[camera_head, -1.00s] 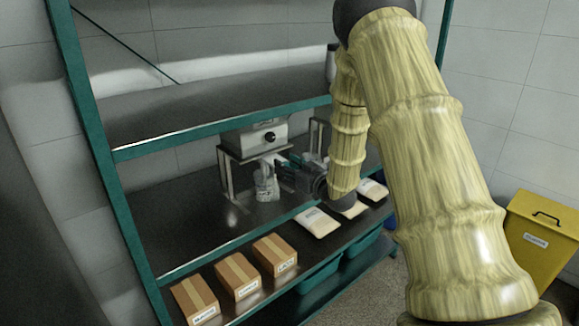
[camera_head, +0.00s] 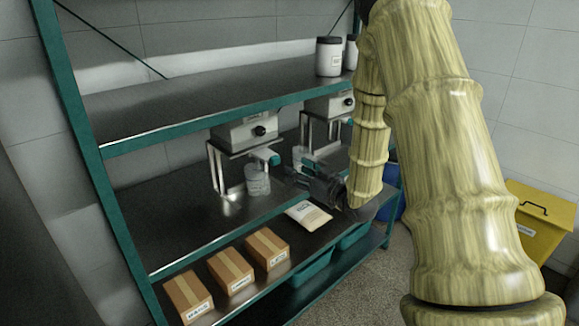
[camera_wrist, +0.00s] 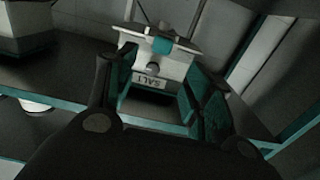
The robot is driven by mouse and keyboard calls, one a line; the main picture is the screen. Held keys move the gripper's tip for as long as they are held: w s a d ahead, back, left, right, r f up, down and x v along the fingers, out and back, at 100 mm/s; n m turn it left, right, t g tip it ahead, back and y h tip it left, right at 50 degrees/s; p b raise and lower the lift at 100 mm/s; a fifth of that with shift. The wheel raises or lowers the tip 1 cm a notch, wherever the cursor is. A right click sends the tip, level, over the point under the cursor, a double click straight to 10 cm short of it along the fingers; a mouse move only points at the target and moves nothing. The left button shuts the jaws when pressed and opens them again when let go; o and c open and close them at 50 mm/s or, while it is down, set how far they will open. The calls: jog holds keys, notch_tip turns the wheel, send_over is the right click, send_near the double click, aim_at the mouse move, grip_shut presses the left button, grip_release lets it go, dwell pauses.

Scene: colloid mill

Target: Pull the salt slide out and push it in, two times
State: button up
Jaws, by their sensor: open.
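The salt slide has a teal handle (camera_head: 270,156) that sticks out below the left dispenser (camera_head: 244,133). In the wrist view, the handle (camera_wrist: 162,46) lies ahead of my gripper, beside a white body with a label reading SALT (camera_wrist: 152,82), shown upside down. My gripper (camera_head: 302,172) is open and empty, to the right of the handle and apart from it. In the wrist view its teal-padded fingers (camera_wrist: 155,95) stand wide on either side of the label. How far the slide is drawn out cannot be told.
A clear container (camera_head: 257,181) stands under the left dispenser. A second dispenser (camera_head: 330,106) stands to the right. The upper shelf (camera_head: 205,105) is close above.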

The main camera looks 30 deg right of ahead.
jog(key=shift+s+d, duration=0.2)
jog(key=shift+s, duration=0.85)
